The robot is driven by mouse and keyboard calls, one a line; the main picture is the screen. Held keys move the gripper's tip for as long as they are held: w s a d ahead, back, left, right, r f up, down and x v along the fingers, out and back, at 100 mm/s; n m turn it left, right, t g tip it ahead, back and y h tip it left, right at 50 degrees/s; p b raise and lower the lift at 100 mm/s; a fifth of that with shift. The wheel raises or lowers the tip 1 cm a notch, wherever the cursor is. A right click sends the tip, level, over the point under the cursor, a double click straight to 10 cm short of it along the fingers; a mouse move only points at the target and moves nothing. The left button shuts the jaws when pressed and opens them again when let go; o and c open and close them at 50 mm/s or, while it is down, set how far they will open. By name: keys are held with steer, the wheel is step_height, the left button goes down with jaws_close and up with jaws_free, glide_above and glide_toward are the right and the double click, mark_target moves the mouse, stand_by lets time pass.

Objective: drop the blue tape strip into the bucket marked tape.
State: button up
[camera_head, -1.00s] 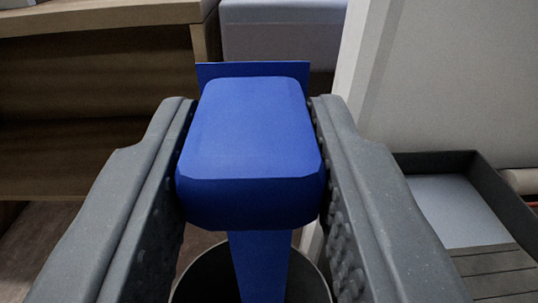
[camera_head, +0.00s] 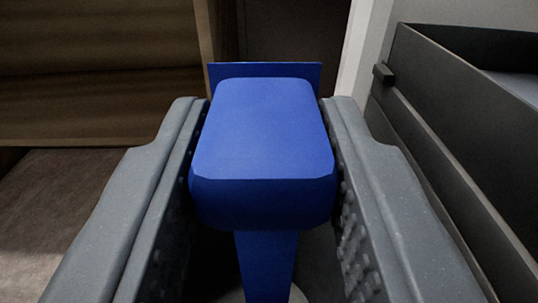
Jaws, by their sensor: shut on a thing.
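The blue tape strip (camera_head: 262,140) is a thick blue block with a flat strip behind it and a narrow length hanging below. My gripper (camera_head: 264,130) is shut on the block, one grey ridged finger on each side. Below the strip, between the fingers, a dark hollow and a pale rounded rim (camera_head: 310,292) show in part. This looks like a bucket, mostly hidden by the strip and the fingers. No marking on it is in view.
A wooden cabinet (camera_head: 95,105) stands at the back left, above a brown floor (camera_head: 60,215). A dark open-topped tray or drawer (camera_head: 440,130) lies close on the right, beside a pale upright panel (camera_head: 365,45).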

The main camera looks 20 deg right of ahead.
step_height(320, 180, down, 8)
steer(key=b, duration=0.3)
steer(key=shift+f, duration=0.2)
steer(key=o, duration=1.7)
steer(key=shift+c, duration=0.2)
steer(key=shift+w, duration=0.1)
steer(key=shift+w, duration=0.1)
steer(key=shift+a, duration=0.1)
steer(key=p+v, duration=0.3)
steer(key=v, duration=0.4)
steer(key=shift+s, duration=0.3)
